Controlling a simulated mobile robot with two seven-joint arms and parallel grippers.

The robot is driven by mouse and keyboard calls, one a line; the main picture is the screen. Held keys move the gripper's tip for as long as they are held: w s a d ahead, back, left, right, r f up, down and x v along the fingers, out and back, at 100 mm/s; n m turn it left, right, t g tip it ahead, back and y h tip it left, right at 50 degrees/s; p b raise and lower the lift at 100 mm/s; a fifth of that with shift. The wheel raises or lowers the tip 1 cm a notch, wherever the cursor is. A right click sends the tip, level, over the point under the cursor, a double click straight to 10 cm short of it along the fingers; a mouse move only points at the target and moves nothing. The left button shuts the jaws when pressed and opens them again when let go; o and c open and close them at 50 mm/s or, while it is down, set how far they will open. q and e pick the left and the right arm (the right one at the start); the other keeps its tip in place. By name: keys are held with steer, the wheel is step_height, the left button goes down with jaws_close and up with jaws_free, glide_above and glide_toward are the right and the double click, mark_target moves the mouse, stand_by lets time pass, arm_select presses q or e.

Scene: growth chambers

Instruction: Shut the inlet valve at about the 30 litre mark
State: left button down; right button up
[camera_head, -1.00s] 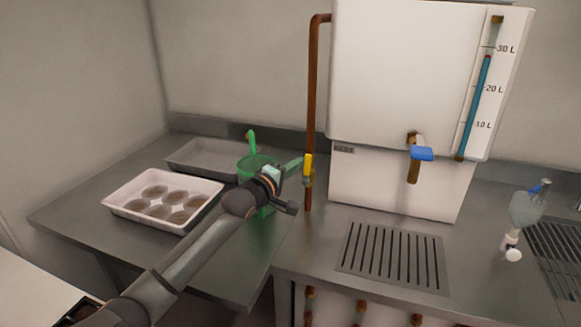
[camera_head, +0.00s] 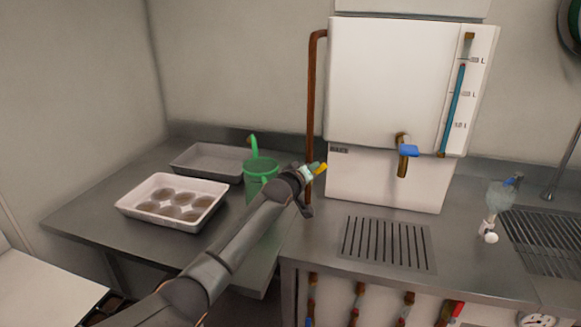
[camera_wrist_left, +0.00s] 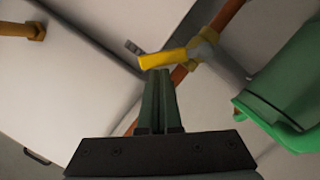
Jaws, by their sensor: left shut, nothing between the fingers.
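The inlet valve's yellow handle (camera_head: 320,168) sits on the brown pipe (camera_head: 312,100) left of the white tank (camera_head: 400,85). In the left wrist view the handle (camera_wrist_left: 162,59) lies at an angle to the pipe (camera_wrist_left: 229,14). My left gripper (camera_head: 307,173) is shut and empty at the handle. In the wrist view its fingertips (camera_wrist_left: 160,76) are just below the handle; I cannot tell if they touch. The blue column in the sight gauge (camera_head: 453,110) ends slightly below the top mark, 30 L. My right gripper is out of view.
A green watering can (camera_head: 262,170) stands close behind my left wrist. A white tray with brown round pots (camera_head: 134,207) and a grey tray (camera_head: 180,164) are to the left. A blue-handled tap (camera_head: 408,151) is on the tank's front, above a drain grate (camera_head: 428,262). A spray bottle (camera_head: 498,197) stands right.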

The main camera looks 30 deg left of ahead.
arm_select(q)
steer(key=shift+w+d+f+m, duration=0.2)
steer(key=shift+d+f+m, duration=0.1)
steer(key=shift+d+m, duration=0.4)
steer(key=shift+w+d+f+m+g+y, duration=0.2)
steer(key=shift+f+m+g+y, duration=0.25)
steer(key=shift+m, duration=0.35)
steer(key=shift+w+d+f+m+y+b, duration=0.1)
steer(key=shift+d+f+m+y+b, duration=0.35)
steer(key=shift+m, duration=0.45)
steer(key=shift+d+f+m+y+b, duration=0.35)
steer(key=shift+f+m+b, duration=0.15)
steer(key=shift+m, duration=0.4)
steer(key=r+p, duration=0.4)
steer(key=shift+a, duration=0.2)
glide_toward(325, 165)
steer(key=shift+r+v, duration=0.25)
steer(key=shift+v, duration=0.9)
